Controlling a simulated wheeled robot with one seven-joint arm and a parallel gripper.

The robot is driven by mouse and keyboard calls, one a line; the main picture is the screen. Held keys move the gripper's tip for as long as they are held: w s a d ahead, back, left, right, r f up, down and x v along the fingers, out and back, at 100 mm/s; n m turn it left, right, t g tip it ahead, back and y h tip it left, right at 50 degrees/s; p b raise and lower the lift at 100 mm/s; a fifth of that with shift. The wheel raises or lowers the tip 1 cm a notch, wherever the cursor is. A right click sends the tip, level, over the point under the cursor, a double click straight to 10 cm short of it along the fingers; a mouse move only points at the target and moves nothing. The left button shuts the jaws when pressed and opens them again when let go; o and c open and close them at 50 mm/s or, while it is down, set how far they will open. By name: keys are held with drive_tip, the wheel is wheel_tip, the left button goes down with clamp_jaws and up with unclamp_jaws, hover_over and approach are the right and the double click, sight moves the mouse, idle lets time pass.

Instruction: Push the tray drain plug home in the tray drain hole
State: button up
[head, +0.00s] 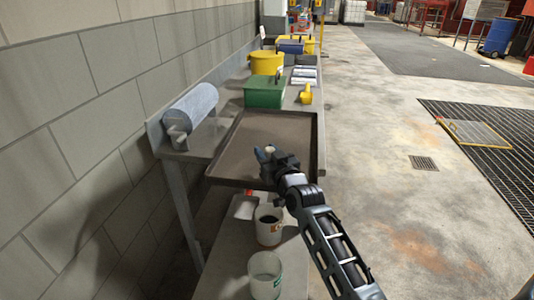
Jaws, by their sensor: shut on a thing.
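The brown, shallow-rimmed tray (240,133) sits on the grey bench in the head view. My gripper (264,154) is over the tray's front right part, its jaws shut on a small pale thing, which looks like the tray drain plug (270,149). Only the top of the plug shows between the jaws. The tray drain hole is not seen; the gripper may hide it. I cannot tell whether the plug touches the tray or sits in a hole.
A green box (265,92), a yellow tub (267,62) and a yellow jug (306,95) stand behind the tray. A blue-grey paper roll (191,108) is at left by the block wall. A bucket (268,225) and a pale container (265,275) stand lower in front. The floor at right is open.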

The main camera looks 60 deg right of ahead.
drive_tip(key=shift+f+b, duration=0.95)
drive_tip(key=shift+f, duration=0.15)
drive_tip(key=o, duration=1.2)
drive_tip(key=shift+s+a, duration=0.15)
drive_tip(key=shift+s, duration=0.05)
drive_tip(key=v, duration=0.6)
drive_tip(key=shift+s+a+r, duration=0.1)
drive_tip(key=shift+s+a, duration=0.3)
drive_tip(key=shift+s, duration=0.15)
